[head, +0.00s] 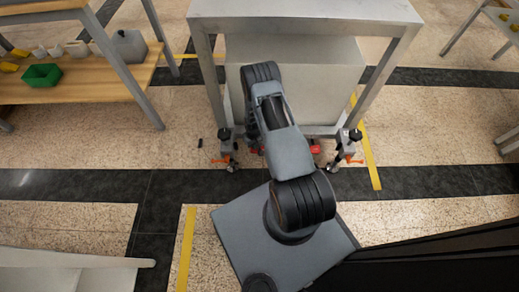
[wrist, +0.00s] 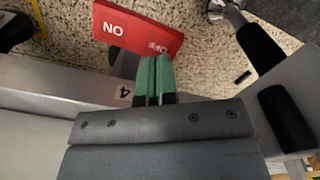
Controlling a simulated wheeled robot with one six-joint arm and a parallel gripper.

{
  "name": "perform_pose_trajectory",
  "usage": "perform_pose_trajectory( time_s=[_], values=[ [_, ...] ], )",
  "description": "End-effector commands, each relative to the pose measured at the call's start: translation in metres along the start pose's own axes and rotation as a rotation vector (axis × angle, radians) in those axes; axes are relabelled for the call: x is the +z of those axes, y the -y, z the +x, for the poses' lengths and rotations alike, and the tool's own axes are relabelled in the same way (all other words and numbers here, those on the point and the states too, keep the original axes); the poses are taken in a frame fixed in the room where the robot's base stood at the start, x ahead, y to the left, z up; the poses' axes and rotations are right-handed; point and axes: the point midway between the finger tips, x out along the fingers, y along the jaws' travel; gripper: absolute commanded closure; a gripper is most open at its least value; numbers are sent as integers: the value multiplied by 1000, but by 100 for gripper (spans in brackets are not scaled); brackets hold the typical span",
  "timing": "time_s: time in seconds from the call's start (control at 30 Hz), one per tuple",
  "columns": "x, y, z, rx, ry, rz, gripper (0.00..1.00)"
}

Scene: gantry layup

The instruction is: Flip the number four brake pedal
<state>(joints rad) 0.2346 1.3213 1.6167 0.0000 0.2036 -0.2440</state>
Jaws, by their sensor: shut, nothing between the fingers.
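The number four brake pedal (wrist: 130,32) is a red plate in the wrist view, with white ON and OFF lettering upside down. A label reading 4 (wrist: 123,91) is on the grey frame beside my fingers. My gripper (wrist: 155,62) has green fingertips, shut together and empty. The tips are at the pedal's OFF end and overlap its edge; I cannot tell whether they touch. In the head view my arm hides the gripper, and small red parts (head: 315,149) show low on either side of the arm.
A grey wheeled frame (head: 305,22) with a large pale box stands ahead. Its casters (head: 345,146) have orange parts near the floor. A wooden bench (head: 85,82) with a green bin (head: 41,76) is at left. Speckled floor is open around the frame's sides.

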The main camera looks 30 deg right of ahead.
Motion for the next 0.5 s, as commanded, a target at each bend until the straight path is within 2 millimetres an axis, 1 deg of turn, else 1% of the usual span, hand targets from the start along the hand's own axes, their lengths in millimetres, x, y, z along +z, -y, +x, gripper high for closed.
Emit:
perform_pose_trajectory(
  time_s=[0.5],
  values=[
    [0, 0, 9, 0, 0, 0, 100]
  ],
)
